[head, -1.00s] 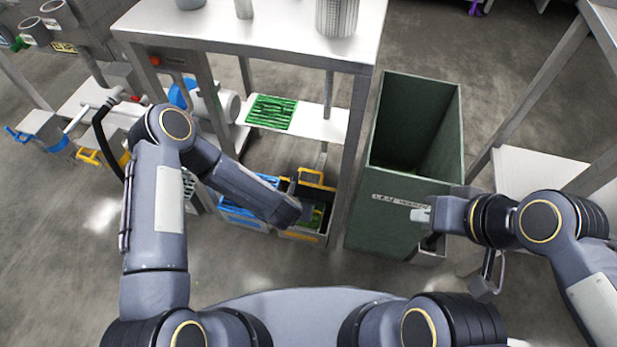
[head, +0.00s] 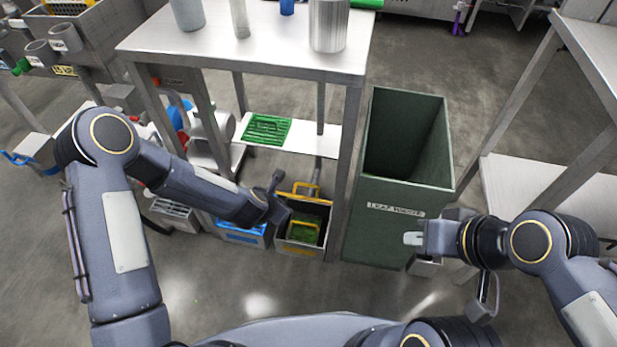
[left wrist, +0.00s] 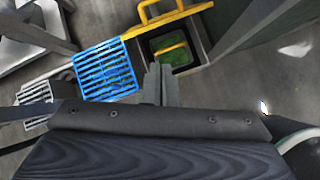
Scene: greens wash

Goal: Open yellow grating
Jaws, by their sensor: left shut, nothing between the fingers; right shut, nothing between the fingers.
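The yellow grating (head: 306,197) shows as a thin yellow edge with a raised loop handle at the back of the right-hand floor box (head: 302,248). It also shows in the left wrist view (left wrist: 172,20), seen nearly edge-on, so it appears tilted up. The box mouth is uncovered, and a green item with a yellow handle (left wrist: 172,52) shows inside. My left gripper (head: 276,182) is shut and empty, near the box's left side; its fingers (left wrist: 160,82) show beside the box opening in the wrist view. My right gripper (head: 412,239) is shut and empty before the leaf waste bin.
A blue grating (left wrist: 106,70) covers the adjoining box on the left. The tall green leaf waste bin (head: 395,205) stands to the right. A steel table (head: 270,45) with a lower shelf holding a green grating (head: 267,129) rises behind. The floor in front is clear.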

